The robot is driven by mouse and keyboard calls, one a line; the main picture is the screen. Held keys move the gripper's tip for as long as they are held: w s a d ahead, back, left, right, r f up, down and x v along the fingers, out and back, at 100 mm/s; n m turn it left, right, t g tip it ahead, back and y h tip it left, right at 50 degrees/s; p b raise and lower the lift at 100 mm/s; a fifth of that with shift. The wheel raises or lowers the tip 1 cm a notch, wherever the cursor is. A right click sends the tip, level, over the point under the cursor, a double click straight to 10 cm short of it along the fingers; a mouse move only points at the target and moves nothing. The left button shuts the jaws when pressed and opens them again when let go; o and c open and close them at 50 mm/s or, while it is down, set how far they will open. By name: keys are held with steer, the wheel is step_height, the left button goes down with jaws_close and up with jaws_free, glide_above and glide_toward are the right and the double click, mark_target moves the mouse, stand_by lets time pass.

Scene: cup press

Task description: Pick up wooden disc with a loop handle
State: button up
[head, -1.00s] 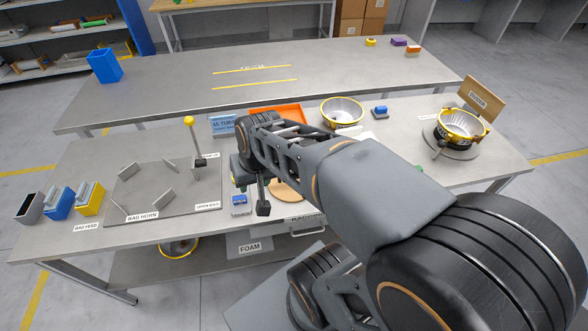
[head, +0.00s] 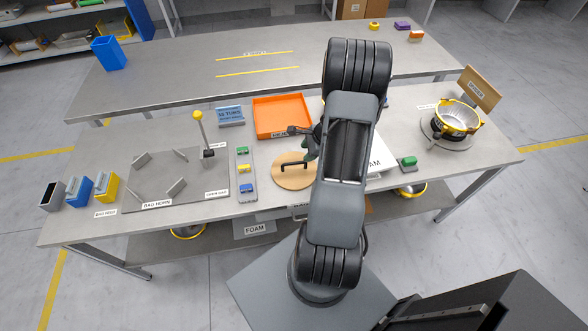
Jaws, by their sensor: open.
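The wooden disc (head: 287,182) is round and light brown and lies on the front table in the head view. Its black loop handle (head: 292,164) stands up from the top face. My arm covers the disc's right edge. My gripper (head: 302,142) is just behind and above the disc in the picture, partly hidden by my arm. Its visible jaw parts are open, and it appears apart from the handle.
An orange tray (head: 283,134) lies behind the disc. Small coloured blocks (head: 243,169) stand to its left, beside a grey board (head: 150,190) with upright plates and a yellow-knobbed lever (head: 199,132). A yellow-rimmed bowl (head: 457,117) stands at the right.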

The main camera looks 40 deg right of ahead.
mark_target(295, 163)
steer(key=x, duration=0.4)
steer(key=shift+w+a+f, duration=0.1)
steer(key=shift+f, duration=0.1)
steer(key=shift+a+x, duration=0.15)
steer(key=shift+x, duration=1.2)
steer(key=shift+a+x, duration=0.15)
steer(key=shift+x, duration=1.25)
steer(key=shift+r, duration=0.1)
jaws_close()
